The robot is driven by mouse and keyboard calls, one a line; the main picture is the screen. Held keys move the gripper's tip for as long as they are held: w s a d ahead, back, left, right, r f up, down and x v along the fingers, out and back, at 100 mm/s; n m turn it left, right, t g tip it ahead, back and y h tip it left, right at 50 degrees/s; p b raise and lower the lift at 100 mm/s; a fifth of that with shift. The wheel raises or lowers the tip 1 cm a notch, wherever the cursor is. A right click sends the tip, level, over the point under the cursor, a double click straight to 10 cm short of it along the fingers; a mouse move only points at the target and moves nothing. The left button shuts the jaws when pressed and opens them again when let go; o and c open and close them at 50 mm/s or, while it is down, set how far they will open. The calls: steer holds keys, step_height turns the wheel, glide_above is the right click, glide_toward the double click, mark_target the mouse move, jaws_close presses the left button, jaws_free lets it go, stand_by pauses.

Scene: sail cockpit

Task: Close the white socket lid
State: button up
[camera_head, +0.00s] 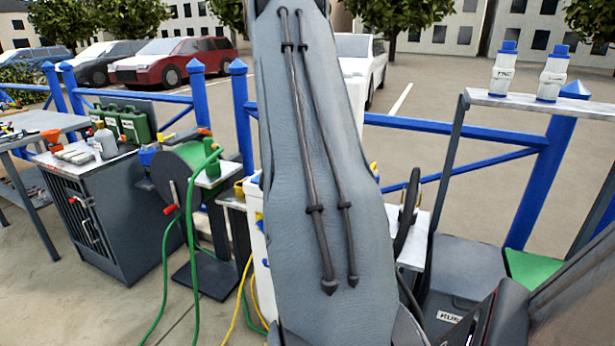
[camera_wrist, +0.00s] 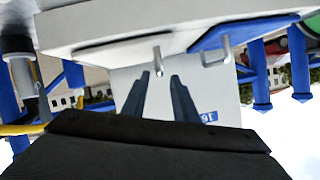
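In the wrist view, which appears upside down, a white socket lid (camera_wrist: 115,47) sits on a white post (camera_wrist: 225,103). The lid carries a small metal handle (camera_wrist: 158,62). My gripper (camera_wrist: 160,78) points at this handle, its two dark fingers apart with nothing seen between them. The fingertips are close to the handle, but I cannot tell whether they touch it. A blue lid (camera_wrist: 238,33) with its own metal handle is to the right. In the head view, my arm hides most of the white post (camera_head: 256,235); the white lid and my gripper do not show there.
A hose reel (camera_head: 185,170) with a green hose stands left of the post, beside a dark cabinet (camera_head: 90,215). A shelf (camera_head: 540,104) with two white bottles is at the right. Blue railings (camera_head: 450,128) run behind. Yellow and green hoses hang near the post.

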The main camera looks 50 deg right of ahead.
steer(key=shift+v, duration=1.15)
